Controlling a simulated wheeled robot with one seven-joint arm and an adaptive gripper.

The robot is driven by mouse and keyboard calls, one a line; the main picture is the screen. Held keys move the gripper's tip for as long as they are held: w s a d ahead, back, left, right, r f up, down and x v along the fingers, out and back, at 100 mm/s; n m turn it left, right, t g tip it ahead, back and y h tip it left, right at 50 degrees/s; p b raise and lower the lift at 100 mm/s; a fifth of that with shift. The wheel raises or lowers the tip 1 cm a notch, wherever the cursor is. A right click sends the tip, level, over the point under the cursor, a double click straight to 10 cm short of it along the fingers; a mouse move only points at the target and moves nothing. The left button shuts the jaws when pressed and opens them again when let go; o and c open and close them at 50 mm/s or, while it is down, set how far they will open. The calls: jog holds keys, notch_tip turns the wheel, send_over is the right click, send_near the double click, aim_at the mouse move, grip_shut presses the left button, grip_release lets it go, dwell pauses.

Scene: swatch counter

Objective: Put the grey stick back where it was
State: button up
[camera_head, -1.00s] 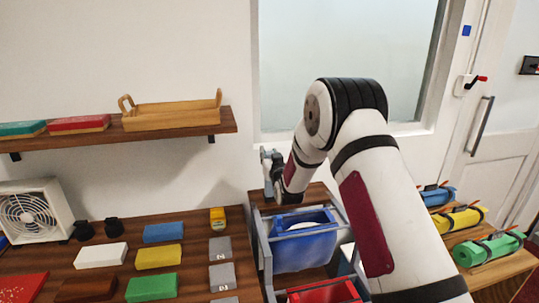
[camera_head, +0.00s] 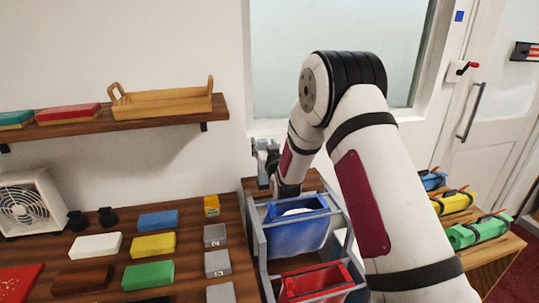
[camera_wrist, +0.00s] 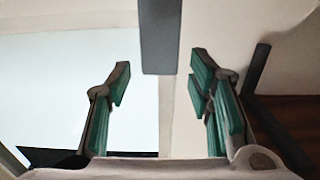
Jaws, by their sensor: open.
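My gripper (camera_head: 266,160) is at the back left corner of the rack, in front of the wall below the window. In the wrist view my gripper (camera_wrist: 160,88) has its green-padded fingers wide apart. A plain grey bar (camera_wrist: 160,35) enters from the top edge of that view and ends in line with the gap, touching neither finger. I cannot tell whether it is the grey stick or a part of the rack. No other grey stick is clearly visible in the head view, where the small gripper parts are hard to separate.
The grey-framed rack (camera_head: 262,252) holds a blue bin (camera_head: 297,238) and a red bin (camera_head: 318,284). Coloured blocks and grey tiles (camera_head: 216,263) lie on the counter to its left. A wall shelf (camera_head: 170,122) carries a wooden tray (camera_head: 165,104). Coloured rolls (camera_head: 478,232) lie at right.

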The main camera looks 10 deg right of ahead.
jog(key=s, duration=0.9)
jog(key=s+r+g, duration=0.6)
jog(key=s+r, duration=0.6)
jog(key=s, duration=0.1)
jog(key=s+g, duration=0.6)
jog(key=s, duration=2.4)
jog(key=shift+s+r+g, duration=0.3)
jog(key=shift+s+r, duration=0.1)
jog(key=shift+r, duration=0.05)
